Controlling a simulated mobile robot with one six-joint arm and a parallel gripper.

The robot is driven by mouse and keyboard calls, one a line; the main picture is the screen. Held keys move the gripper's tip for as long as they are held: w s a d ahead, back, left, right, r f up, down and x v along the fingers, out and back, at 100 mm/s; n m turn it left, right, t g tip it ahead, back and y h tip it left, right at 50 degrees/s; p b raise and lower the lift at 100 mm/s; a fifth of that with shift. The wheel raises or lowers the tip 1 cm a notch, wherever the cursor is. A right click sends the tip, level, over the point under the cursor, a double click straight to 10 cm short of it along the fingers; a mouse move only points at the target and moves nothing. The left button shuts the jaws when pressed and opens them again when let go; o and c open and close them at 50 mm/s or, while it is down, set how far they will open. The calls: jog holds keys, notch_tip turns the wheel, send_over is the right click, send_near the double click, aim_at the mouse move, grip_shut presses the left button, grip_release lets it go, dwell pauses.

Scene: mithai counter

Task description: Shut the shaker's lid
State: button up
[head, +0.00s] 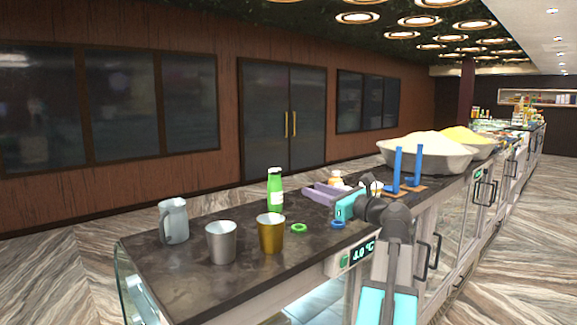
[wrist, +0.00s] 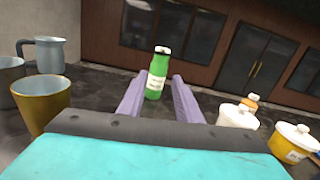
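My gripper (head: 318,191) reaches over the dark counter. In the wrist view its two purple fingers (wrist: 158,82) are spread apart with nothing held between them. A small white-topped container with an orange part (head: 335,178) stands beyond the gripper. White-topped containers also show at the right in the wrist view: a white one (wrist: 238,117), an orange-marked one behind it (wrist: 249,101), and a yellow one with a white lid (wrist: 291,142). I cannot tell which of these is the shaker, or how its lid sits. My fingers are left of them and apart from them.
A green bottle (head: 275,190) stands upright, beyond the fingers in the wrist view (wrist: 157,75). A grey jug (head: 173,222), silver cup (head: 221,243) and brass cup (head: 270,234) stand left. Green (head: 299,228) and blue (head: 338,224) rings lie in front. Blue posts (head: 397,170) stand right.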

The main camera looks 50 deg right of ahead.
notch_tip(320, 180, up, 3)
jog(key=m+p, duration=0.1)
jog(key=p, duration=0.4)
jog(key=shift+d+r+p, duration=0.15)
jog(key=shift+p, duration=0.25)
jog(key=shift+w, duration=0.15)
jog(key=p, duration=0.4)
send_near(275, 170)
jog(key=w+d, duration=0.2)
jog(key=w, duration=0.2)
jog(key=shift+w+a+r, duration=0.2)
jog(key=shift+w+r, duration=0.1)
jog(key=shift+w, duration=0.5)
grip_shut()
